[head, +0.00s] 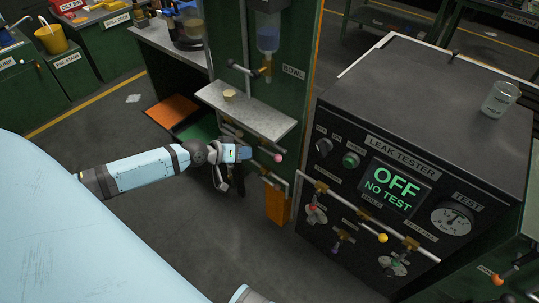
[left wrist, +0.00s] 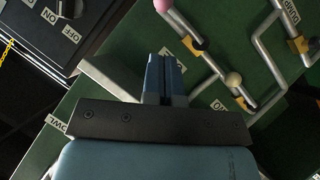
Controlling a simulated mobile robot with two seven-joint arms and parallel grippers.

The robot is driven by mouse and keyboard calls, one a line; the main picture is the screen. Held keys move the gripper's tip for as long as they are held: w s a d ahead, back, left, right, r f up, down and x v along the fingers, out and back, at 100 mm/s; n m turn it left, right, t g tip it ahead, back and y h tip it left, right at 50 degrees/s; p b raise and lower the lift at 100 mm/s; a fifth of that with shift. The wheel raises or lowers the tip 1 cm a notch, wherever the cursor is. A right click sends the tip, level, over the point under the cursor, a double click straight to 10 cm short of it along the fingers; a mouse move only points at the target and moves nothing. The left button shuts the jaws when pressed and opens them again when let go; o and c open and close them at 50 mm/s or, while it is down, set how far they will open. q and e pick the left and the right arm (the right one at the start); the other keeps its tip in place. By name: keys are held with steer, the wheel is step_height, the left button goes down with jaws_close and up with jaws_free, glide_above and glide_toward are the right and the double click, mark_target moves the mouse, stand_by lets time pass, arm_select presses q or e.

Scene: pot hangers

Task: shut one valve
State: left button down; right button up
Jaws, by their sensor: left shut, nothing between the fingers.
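My left gripper (head: 243,153) is in front of the green panel, under the grey shelf. Its blue fingers (left wrist: 164,76) are shut and empty in the left wrist view. A valve with a pink ball knob (head: 278,157) is just right of the fingers, apart from them; the knob also shows at the top of the left wrist view (left wrist: 163,5). A second valve with a pale ball knob (left wrist: 233,79) sits on a pipe right of the fingers. Another brass valve (left wrist: 300,44) is at the far right. My right gripper is not in view.
The grey shelf (head: 258,112) juts out above the gripper, with a small tan block (head: 229,95) on it. The leak tester (head: 385,185) stands to the right, its screen reading OFF, NO TEST, with several valves below. A beaker (head: 500,99) stands on top.

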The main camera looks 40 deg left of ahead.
mark_target(270, 153)
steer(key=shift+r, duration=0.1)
arm_select(q)
steer(key=shift+b+x, duration=0.65)
steer(key=shift+x, duration=4.35)
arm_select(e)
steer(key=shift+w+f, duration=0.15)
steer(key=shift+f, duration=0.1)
